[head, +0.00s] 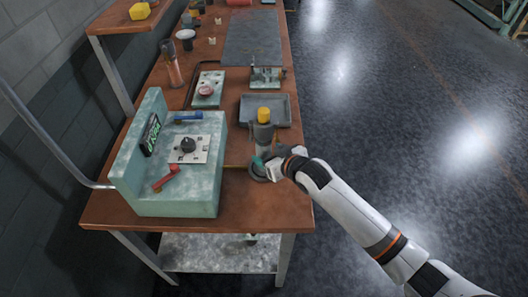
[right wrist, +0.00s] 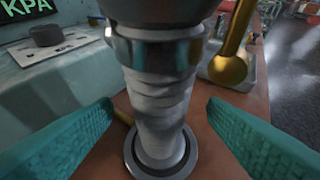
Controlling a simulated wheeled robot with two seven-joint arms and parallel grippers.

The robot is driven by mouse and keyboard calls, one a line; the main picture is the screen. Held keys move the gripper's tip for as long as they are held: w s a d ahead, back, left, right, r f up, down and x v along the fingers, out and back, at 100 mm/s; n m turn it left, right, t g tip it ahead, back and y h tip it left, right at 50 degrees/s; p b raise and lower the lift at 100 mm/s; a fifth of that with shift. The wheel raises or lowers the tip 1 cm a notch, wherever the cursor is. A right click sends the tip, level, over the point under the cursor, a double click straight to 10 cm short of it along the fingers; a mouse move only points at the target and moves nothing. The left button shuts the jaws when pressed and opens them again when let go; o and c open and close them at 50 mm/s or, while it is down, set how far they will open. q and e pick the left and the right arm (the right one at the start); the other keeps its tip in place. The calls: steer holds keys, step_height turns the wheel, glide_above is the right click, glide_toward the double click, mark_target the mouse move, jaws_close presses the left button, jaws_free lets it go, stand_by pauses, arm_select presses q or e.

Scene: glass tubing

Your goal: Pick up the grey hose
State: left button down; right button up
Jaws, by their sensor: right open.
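The grey hose (right wrist: 160,110) stands upright in the right wrist view, pale and ridged, with a metal collar at its top and a round grey base at its foot. In the head view its upper part (head: 263,133) shows near the bench's right edge, below a yellow cap. My right gripper (head: 262,165) is low beside it. In the right wrist view its two teal fingers are open, one on each side of the hose, with gaps between them and the hose. My left gripper is in neither view.
A pale green console (head: 170,203) with a dial and a lit display stands left of the hose. A grey tray (head: 288,124) lies just behind the hose. A brass ball-ended rod (right wrist: 228,68) is near the right finger. The bench's front right corner (head: 270,205) is clear.

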mark_target(269, 153)
steer(key=shift+x, duration=1.9)
steer(key=c, duration=1.2)
steer(key=shift+r, duration=0.15)
steer(key=shift+c, duration=1.1)
